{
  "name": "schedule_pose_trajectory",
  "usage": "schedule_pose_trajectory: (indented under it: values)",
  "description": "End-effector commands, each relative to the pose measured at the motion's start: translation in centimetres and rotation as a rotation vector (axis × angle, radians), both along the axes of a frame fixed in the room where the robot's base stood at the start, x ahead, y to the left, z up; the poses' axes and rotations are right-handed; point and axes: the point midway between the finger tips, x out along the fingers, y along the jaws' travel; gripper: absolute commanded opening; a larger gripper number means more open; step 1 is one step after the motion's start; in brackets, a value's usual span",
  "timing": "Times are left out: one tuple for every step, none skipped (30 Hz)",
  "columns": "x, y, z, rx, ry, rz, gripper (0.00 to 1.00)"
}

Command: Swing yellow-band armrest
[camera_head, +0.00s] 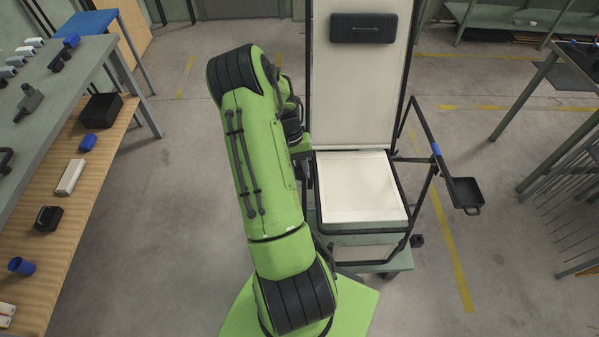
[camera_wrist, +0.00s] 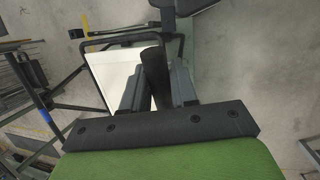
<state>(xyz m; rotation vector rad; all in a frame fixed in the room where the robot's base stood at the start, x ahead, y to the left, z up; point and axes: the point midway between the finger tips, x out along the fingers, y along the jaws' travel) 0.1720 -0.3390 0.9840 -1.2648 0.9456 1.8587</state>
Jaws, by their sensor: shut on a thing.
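The folding lounger has a cream seat (camera_head: 362,190), a tall cream backrest (camera_head: 362,95) and a black tube frame. My arm reaches up the lounger's left side and hides most of that side in the head view. In the wrist view, my gripper (camera_wrist: 156,90) is shut on a dark rounded bar (camera_wrist: 154,66) beside the seat (camera_wrist: 110,75). No yellow band shows in either view, so I cannot confirm from its colour that this bar is the yellow-band armrest. The armrest on the right has a blue band (camera_head: 436,149), also visible in the wrist view (camera_wrist: 44,117).
A black tray (camera_head: 467,193) hangs out from the lounger's right side. A black headrest pad (camera_head: 362,28) is on the backrest. A workbench with a lower wooden shelf (camera_head: 75,190) stands at the left, a green-framed table at the right. Floor between is clear.

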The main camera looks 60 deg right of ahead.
Motion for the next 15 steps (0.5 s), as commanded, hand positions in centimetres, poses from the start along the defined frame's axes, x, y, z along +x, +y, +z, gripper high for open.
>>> schedule_pose_trajectory:
  values:
    - [0.07, -0.08, -0.12, -0.004, -0.002, 0.001, 0.0]
    - [0.07, -0.09, -0.14, -0.004, -0.002, 0.001, 0.0]
    - [0.06, -0.07, -0.17, -0.004, -0.002, 0.001, 0.0]
    - [0.06, -0.07, -0.18, -0.004, -0.002, 0.001, 0.0]
    - [0.06, -0.07, -0.19, -0.004, -0.003, 0.001, 0.0]
    - [0.05, -0.06, -0.19, -0.004, -0.003, 0.001, 0.31]
    - [0.05, -0.05, -0.2, -0.004, -0.003, 0.001, 0.35]
    - [0.05, -0.05, -0.2, -0.003, -0.003, 0.0, 0.4]
    - [0.04, -0.04, -0.21, -0.003, -0.003, 0.0, 0.46]
    - [0.03, -0.03, -0.22, -0.003, -0.002, 0.001, 0.46]
    - [0.03, -0.03, -0.21, -0.003, -0.001, 0.001, 0.46]
    - [0.02, -0.02, -0.22, -0.003, -0.001, 0.001, 0.46]
    - [0.02, -0.02, -0.22, -0.003, -0.001, 0.001, 0.46]
    - [0.01, -0.01, -0.23, -0.003, -0.001, 0.001, 0.46]
    - [0.0, 0.0, -0.22, -0.002, -0.001, 0.0, 0.46]
